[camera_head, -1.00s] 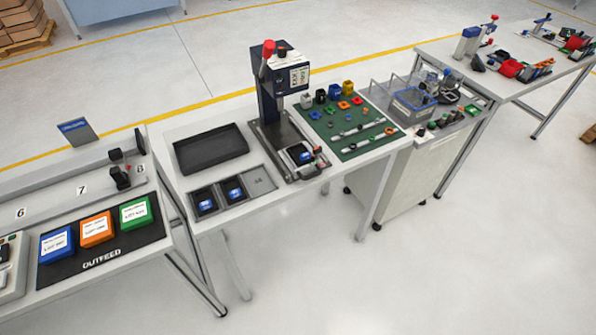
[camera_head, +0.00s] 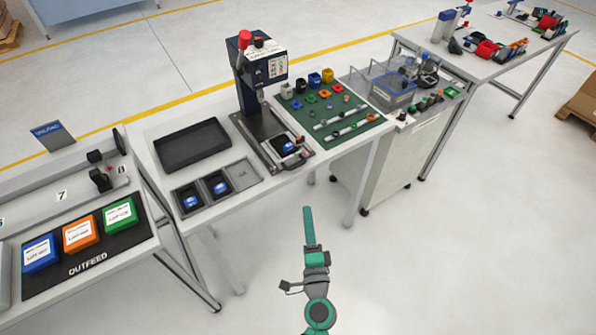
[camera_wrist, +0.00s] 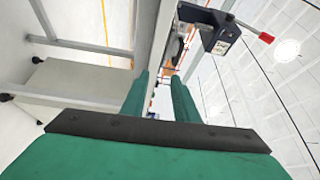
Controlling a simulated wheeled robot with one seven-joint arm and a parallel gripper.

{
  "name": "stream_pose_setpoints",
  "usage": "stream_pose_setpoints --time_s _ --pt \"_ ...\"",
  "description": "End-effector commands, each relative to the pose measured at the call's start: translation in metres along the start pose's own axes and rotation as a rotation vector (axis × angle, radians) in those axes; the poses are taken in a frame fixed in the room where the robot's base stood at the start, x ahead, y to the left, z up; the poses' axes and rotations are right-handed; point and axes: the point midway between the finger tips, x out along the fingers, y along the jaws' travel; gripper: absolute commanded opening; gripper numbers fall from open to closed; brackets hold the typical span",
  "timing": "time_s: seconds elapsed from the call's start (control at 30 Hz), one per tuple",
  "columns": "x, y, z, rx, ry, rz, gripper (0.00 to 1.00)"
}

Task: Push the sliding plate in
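The press (camera_head: 257,75) stands on the middle table, dark blue with a red-knobbed lever. Its sliding plate (camera_head: 288,150) lies at the front of the grey press base, near the table's front edge. A dark part with a blue face sits on the plate, and a dark handle shows at its front. My gripper (camera_head: 308,212) has green fingers and is in front of the table, over open floor, apart from the plate. In the wrist view my gripper (camera_wrist: 159,90) shows two fingers with a gap and nothing between them. The press (camera_wrist: 215,30) shows there at upper right; the plate is hard to make out.
Left of the press are a black tray (camera_head: 192,145) and two dark nests with blue-faced parts. A green mat (camera_head: 325,105) with small parts and bars lies to the right. A wheeled cabinet (camera_head: 380,160) stands further right. The floor before the table is clear.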

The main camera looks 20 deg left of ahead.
Motion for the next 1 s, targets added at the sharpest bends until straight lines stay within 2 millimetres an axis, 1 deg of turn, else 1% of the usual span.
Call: stream_pose_setpoints --time_s 0.03,0.1,0.23,0.37,0.43,0.8,1.0 --pt "0.014 -0.01 0.001 0.037 -0.021 -0.031 0.27" --pt "0.025 -0.02 0.002 0.082 -0.043 -0.062 0.27" --pt "0.038 -0.03 0.004 0.128 -0.069 -0.093 0.27" --pt "0.048 -0.034 0.005 0.138 -0.075 -0.1 0.27" --pt "0.057 -0.034 0.006 0.136 -0.075 -0.1 0.27" --pt "0.119 -0.041 0.012 0.135 -0.077 -0.099 0.27" --pt "0.14 -0.042 0.015 0.136 -0.079 -0.098 0.27"
